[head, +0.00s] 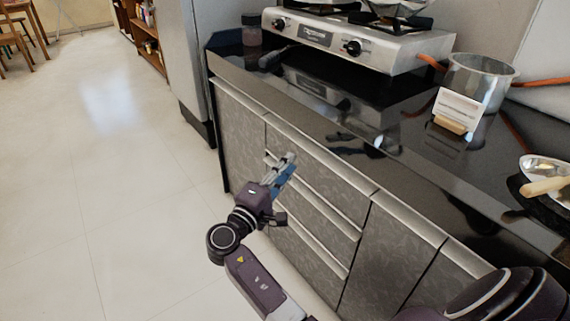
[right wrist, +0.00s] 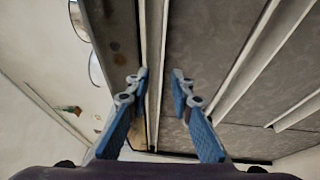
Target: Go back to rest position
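My right gripper (head: 288,163) is in front of the grey drawer fronts, below the counter's front edge, in the head view. In the right wrist view its two blue-padded fingers (right wrist: 160,79) are apart with nothing between them, so it is open and empty. Drawer fronts and pale handle rails (right wrist: 246,60) fill the background behind the fingers there. My left gripper is in neither view.
The black counter (head: 330,120) bears a gas stove (head: 340,42), a metal pot (head: 482,80), a white card on a wooden stand (head: 458,108) and a pan (head: 548,170). Cabinet drawers (head: 315,205) stand close by the right gripper. Open floor (head: 95,170) lies to the left.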

